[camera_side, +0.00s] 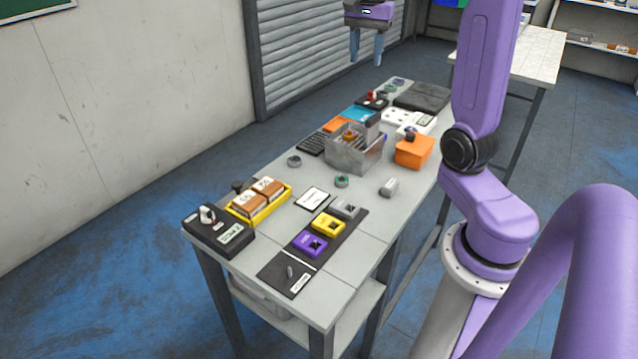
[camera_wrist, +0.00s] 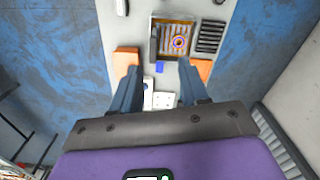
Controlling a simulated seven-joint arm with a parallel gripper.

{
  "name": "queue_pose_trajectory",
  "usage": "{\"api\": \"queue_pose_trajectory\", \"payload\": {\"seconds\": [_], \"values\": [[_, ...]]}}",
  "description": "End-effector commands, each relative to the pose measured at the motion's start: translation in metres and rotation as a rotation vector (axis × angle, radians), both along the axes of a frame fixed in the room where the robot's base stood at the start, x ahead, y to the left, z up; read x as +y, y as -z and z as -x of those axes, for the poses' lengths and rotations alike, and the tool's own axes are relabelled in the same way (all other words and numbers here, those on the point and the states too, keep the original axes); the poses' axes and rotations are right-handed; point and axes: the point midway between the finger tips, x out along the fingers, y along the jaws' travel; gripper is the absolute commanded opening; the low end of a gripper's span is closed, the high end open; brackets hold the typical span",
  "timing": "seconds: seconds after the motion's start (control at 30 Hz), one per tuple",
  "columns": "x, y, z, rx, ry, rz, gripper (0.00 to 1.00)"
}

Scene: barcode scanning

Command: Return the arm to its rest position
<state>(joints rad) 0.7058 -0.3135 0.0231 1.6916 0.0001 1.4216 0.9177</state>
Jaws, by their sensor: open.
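My gripper (camera_side: 367,50) hangs high above the far part of the table (camera_side: 325,258) in the side view, with its two blue fingers pointing down. In the wrist view, my gripper (camera_wrist: 160,85) shows its fingers spread apart with nothing held between them. The fingers are well clear of everything on the table. A grey bin (camera_side: 345,155) stands on the table, and it also shows in the wrist view (camera_wrist: 153,45) with a ring-shaped item inside. An orange box (camera_side: 413,152) stands right of the bin.
A yellow tray (camera_side: 270,208) holds brown-and-white boxes beside a black device (camera_side: 218,236). Purple (camera_side: 309,243) and yellow (camera_side: 329,224) blocks sit on a dark mat. A second table (camera_side: 535,52) stands at the back right. The air around my gripper looks free.

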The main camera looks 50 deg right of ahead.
Motion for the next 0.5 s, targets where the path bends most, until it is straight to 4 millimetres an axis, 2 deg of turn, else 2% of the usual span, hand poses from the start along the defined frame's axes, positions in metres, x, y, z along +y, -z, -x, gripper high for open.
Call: {"api": "queue_pose_trajectory", "payload": {"seconds": [0.03,0.1,0.27,0.5], "values": [[0.019,0.005,-0.002,0.0,-0.096,0.0,0.45],[0.043,0.011,-0.002,-0.001,-0.228,0.001,0.45],[0.095,0.027,0.005,-0.004,-0.53,0.002,0.45],[0.165,0.051,0.036,-0.009,-0.981,0.004,0.45]]}}
